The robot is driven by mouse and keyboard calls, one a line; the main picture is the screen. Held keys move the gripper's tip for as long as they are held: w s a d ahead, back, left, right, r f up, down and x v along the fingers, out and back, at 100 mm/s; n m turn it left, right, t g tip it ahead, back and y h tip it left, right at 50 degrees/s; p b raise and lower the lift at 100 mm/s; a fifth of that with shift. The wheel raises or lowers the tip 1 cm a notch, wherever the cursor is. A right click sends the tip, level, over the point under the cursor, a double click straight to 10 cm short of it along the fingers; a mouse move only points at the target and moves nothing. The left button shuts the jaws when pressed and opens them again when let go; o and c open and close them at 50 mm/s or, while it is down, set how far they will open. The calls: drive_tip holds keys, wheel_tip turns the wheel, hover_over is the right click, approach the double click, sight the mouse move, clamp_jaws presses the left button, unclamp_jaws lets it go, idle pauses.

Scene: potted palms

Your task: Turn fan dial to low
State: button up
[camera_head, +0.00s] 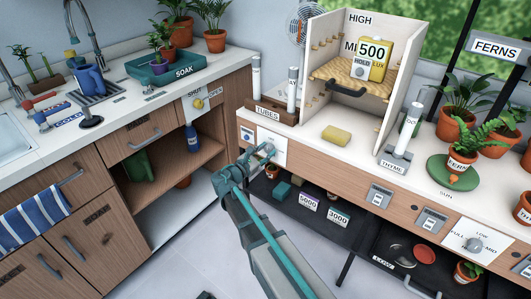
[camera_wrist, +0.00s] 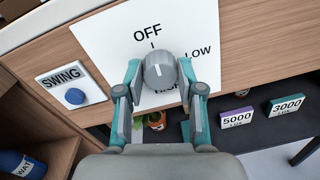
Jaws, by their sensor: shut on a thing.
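The fan dial (camera_wrist: 160,72) is a round grey knob on a white plate (camera_wrist: 110,40) on the wooden counter front. The plate reads OFF at the top, LOW at the right and a partly covered word below, likely HIGH. A pale line on the knob points up, roughly toward OFF. My gripper (camera_wrist: 158,85) has one teal-and-grey finger on each side of the knob and is shut on it. In the head view my gripper (camera_head: 262,157) meets the plate (camera_head: 273,143) below the tubes rack, hiding much of the knob.
A SWING plate with a blue button (camera_wrist: 75,96) is left of the dial. Boxes marked 5000 (camera_head: 309,202) and 3000 (camera_head: 338,216) stand on the dark shelf below. Another dial plate (camera_head: 476,245) is far right. The fan (camera_head: 299,30) stands behind the shelf unit.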

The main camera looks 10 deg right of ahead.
drive_tip(key=m+b, duration=0.3)
drive_tip(key=m, duration=0.1)
drive_tip(key=shift+f+m+b, duration=0.2)
drive_tip(key=shift+m+b, duration=0.1)
drive_tip(key=shift+b, duration=0.05)
drive_tip(key=m+b, duration=0.4)
drive_tip(key=shift+s+y, duration=0.1)
drive_tip(key=shift+y, duration=0.2)
drive_tip(key=m+b, duration=0.5)
drive_tip(key=shift+d+f, duration=0.1)
drive_tip(key=shift+m+b, duration=1.1)
drive_tip(key=shift+m, duration=0.3)
drive_tip(key=shift+r, duration=0.2)
drive_tip(key=o, duration=1.1)
drive_tip(key=shift+o, duration=0.2)
drive_tip(key=shift+s, duration=0.1)
drive_tip(key=v, duration=1.2)
